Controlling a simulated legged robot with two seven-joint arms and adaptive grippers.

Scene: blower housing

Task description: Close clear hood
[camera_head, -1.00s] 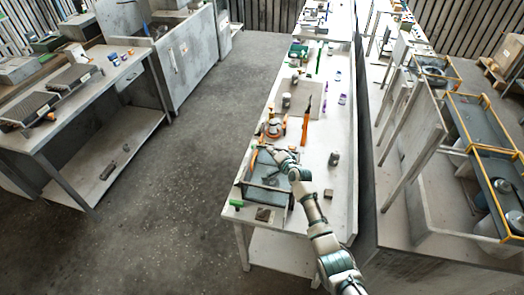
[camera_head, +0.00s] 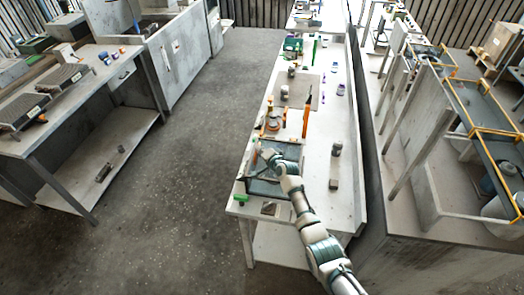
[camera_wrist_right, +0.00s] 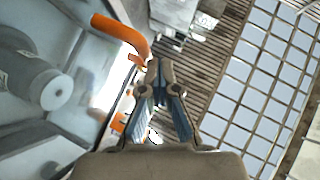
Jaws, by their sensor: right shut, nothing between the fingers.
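The housing with the clear hood (camera_head: 262,187) sits at the near end of the long white workbench. In the right wrist view a clear panel (camera_wrist_right: 92,58) fills the left side, with a grey cylindrical part (camera_wrist_right: 48,88) behind it. A curved orange handle (camera_wrist_right: 122,36) stands by the panel's edge. My right gripper (camera_head: 266,155) is over the far side of the housing in the head view. In the wrist view its fingers (camera_wrist_right: 164,92) are shut and empty, just right of the orange handle. I cannot tell the hood's exact angle. My left gripper is not in view.
On the workbench, an orange upright tool (camera_head: 306,122), a dark can (camera_head: 337,149) and a grey block (camera_head: 334,183) stand beyond or right of the housing. A green item (camera_head: 240,198) lies at the near left corner. Floor left of the bench is clear.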

